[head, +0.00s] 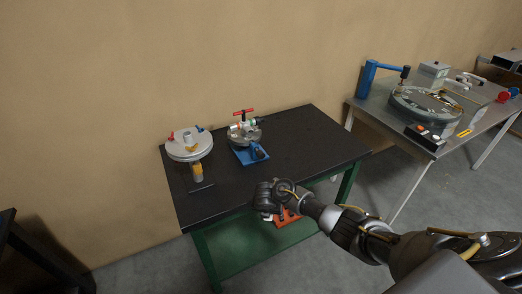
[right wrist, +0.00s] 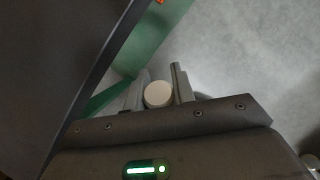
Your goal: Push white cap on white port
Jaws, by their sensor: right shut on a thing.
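A white round cap (right wrist: 158,94) sits between the two fingers of my right gripper (right wrist: 160,90) in the right wrist view. The gripper is shut on it. In the head view my right gripper (head: 268,213) is low, beside the black table's front edge, and the cap is not clear there. A metal device with a red handle and small coloured ports (head: 244,131) stands towards the back of the table, far from the gripper. A pale spot on its left side may be the white port, but it is too small to tell. My left gripper is not in view.
The black table (head: 300,137) has a green frame. A round white-topped stand (head: 188,147) with small red and blue parts is on the left. A blue base (head: 250,155) sits before the metal device. An orange thing (head: 288,217) is below tabletop level. The tabletop's right side is clear.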

